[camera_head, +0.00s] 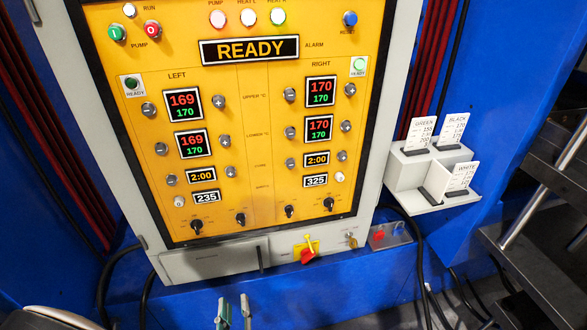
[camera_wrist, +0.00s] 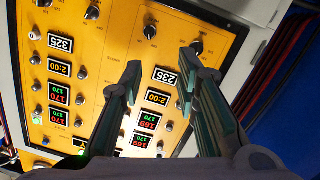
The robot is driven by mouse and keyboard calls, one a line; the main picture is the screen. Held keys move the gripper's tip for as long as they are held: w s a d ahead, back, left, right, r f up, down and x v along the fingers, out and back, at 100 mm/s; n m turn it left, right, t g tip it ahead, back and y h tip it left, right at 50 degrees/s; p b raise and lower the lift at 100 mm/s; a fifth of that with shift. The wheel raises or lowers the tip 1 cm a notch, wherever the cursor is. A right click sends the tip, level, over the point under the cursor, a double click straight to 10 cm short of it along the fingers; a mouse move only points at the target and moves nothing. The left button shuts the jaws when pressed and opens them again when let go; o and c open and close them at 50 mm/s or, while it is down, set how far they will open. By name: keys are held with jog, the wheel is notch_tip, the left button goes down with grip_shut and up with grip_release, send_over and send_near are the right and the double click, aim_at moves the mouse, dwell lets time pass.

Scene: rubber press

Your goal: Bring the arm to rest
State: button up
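My gripper (camera_head: 234,312) shows at the bottom edge of the head view, as two upright fingertips with a gap between them. In the wrist view my gripper (camera_wrist: 162,80) has its two dark fingers, with greenish pads, spread apart. Nothing is between them; they are open and empty. Behind them is the yellow control panel (camera_head: 255,110), which appears upside down in the wrist view (camera_wrist: 100,50). The gripper is in front of and below the panel in the head view. I cannot judge the distance. Most of my arm is out of view.
The panel's READY display (camera_head: 250,50) is lit. A grey card holder (camera_head: 408,172) with GREEN, BLACK and WHITE cards sticks out at right. A red-and-yellow switch (camera_head: 308,252) is below the panel. Dark metal frames (camera_head: 540,240) stand at far right. Cables hang low on both sides.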

jog(key=w+a+r+m+g+h, duration=0.1)
jog(key=w+a+r+m+g, duration=0.1)
jog(key=w+r+m+g, duration=0.55)
jog(key=w+d+r+n+y, duration=0.1)
jog(key=w+d+r, duration=0.25)
jog(key=r, duration=0.45)
jog(key=w+d+r+n+y, duration=0.1)
jog(key=w+d+r, duration=0.25)
jog(key=r, duration=0.35)
jog(key=s+d+r+g, duration=0.1)
jog(key=s+d+r, duration=0.2)
jog(key=d+r, duration=0.3)
jog(key=s+d+r+g, duration=0.1)
jog(key=s+d+r, duration=0.3)
jog(key=d, duration=0.3)
jog(key=s+d+r+g+h+b, duration=0.1)
jog(key=s+d+r+h, duration=0.3)
jog(key=s+d, duration=0.9)
jog(key=shift+d, duration=0.55)
jog(key=shift+a+g, duration=0.1)
jog(key=shift+g, duration=0.15)
